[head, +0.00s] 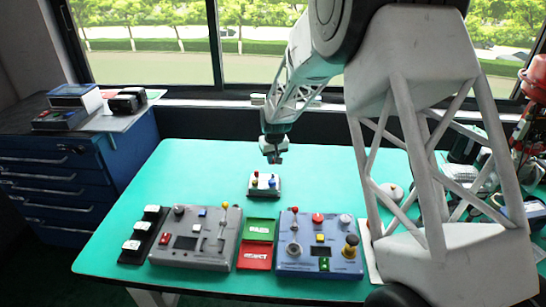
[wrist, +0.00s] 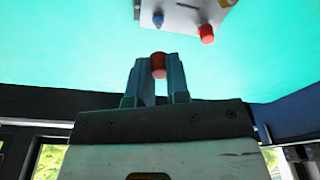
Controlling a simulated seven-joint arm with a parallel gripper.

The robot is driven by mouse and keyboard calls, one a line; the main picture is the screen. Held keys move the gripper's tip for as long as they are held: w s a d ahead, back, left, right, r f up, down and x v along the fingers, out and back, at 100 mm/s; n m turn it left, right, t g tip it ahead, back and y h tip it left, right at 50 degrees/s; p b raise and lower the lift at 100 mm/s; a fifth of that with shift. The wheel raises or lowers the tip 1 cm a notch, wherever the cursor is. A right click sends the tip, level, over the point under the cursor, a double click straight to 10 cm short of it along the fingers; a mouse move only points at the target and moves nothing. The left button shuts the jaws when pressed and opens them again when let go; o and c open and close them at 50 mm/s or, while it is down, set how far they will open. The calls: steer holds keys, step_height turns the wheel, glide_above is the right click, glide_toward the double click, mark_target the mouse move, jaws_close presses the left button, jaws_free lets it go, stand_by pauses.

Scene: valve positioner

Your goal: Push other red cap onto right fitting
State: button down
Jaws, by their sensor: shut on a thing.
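My gripper (wrist: 157,72) is shut on a red cap (wrist: 158,62), which sits between the fingertips in the wrist view. In the head view my gripper (head: 274,158) hangs above the table, just behind the valve positioner (head: 264,192). The held cap is not clear there. The pale positioner (wrist: 185,14) is partly cut off at the top of the wrist view. One of its fittings wears another red cap (wrist: 206,34). A blue fitting (wrist: 158,19) beside it shows no red cap. The held cap is apart from both.
On the green table (head: 190,165), two control boxes (head: 197,238) (head: 320,243) stand in front of the positioner. Green and red trays (head: 259,229) (head: 254,256) lie between them. A black switch strip (head: 143,236) is at left. The table around the positioner is clear.

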mark_target(273, 176)
steer(key=shift+f, duration=2.2)
steer(key=shift+f, duration=0.85)
stand_by(1.4)
steer(key=c, duration=1)
jaws_free()
steer(key=shift+r, duration=0.1)
steer(key=shift+s+d+r, duration=0.1)
steer(key=shift+s+r, duration=0.1)
steer(key=shift+r, duration=1.05)
steer(key=shift+s+d+r, duration=0.1)
steer(key=shift+s+r, duration=0.05)
steer(key=shift+r, duration=1.1)
steer(key=shift+s+d+r, duration=0.1)
steer(key=shift+s+r, duration=0.1)
steer(key=shift+r, duration=1.05)
steer(key=shift+r, duration=0.1)
